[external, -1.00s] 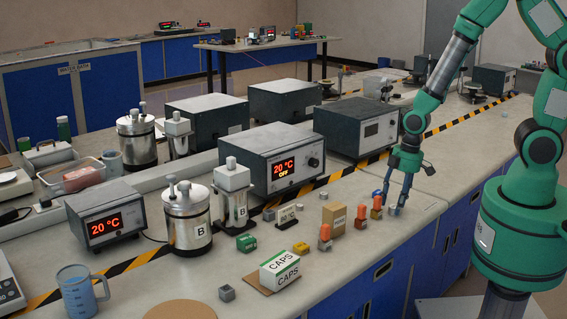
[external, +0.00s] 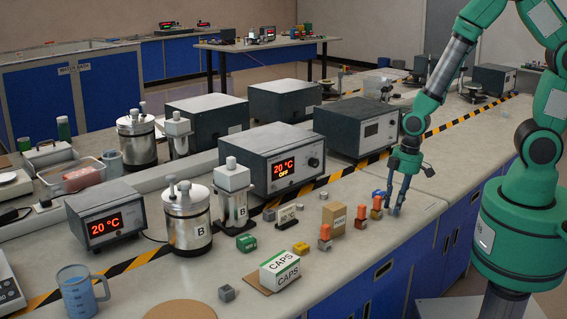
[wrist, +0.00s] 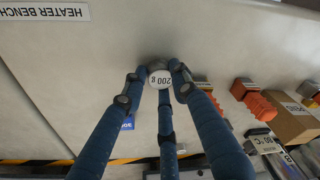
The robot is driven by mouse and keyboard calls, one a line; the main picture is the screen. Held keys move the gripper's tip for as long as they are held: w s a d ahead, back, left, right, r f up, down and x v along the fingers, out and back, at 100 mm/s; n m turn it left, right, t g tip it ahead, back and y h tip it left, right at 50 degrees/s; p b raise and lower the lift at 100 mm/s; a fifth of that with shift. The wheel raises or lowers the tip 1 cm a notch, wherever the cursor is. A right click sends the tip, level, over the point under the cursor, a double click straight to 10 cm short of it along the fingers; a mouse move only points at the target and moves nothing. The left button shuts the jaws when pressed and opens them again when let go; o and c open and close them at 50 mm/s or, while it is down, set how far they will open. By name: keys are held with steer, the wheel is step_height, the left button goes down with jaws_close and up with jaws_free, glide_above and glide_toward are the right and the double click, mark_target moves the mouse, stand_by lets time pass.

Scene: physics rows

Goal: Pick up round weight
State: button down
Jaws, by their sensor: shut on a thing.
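The round weight (wrist: 160,79) is a small grey cylinder with a white top marked 200 g. It stands at the centre of the wrist view, between the tips of my blue fingers. My gripper (external: 393,207) points down to the bench on the right in the external view. Its fingers are shut on the weight, which shows on several sides of it in the wrist view (wrist: 160,72).
A CAPS box (external: 280,269) lies farther along. The bench to the right of the gripper is clear.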

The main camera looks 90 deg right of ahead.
steer(key=shift+r, duration=0.1)
steer(key=shift+r, duration=0.45)
steer(key=r, duration=0.1)
steer(key=p, duration=0.1)
steer(key=r, duration=0.1)
steer(key=shift+s+r+p, duration=0.25)
steer(key=shift+r+p, duration=0.05)
steer(key=shift+r, duration=0.05)
steer(key=s+a+p, duration=0.1)
steer(key=s+a, duration=0.1)
steer(key=s, duration=0.5)
steer(key=s+a+r+p, duration=0.1)
steer(key=s+a, duration=0.1)
steer(key=s, duration=0.6)
steer(key=shift+r, duration=0.1)
steer(key=shift+w+d, duration=0.1)
steer(key=w+d, duration=0.2)
steer(key=w, duration=0.1)
steer(key=w+d, duration=0.2)
steer(key=w, duration=0.1)
steer(key=w+d, duration=0.2)
steer(key=w, duration=0.1)
steer(key=shift+d+r+p, duration=0.35)
steer(key=shift+r+p, duration=0.05)
steer(key=w+d, duration=0.7)
steer(key=d, duration=0.1)
steer(key=shift+w+d+f+p, duration=0.25)
steer(key=shift+f+p, duration=0.05)
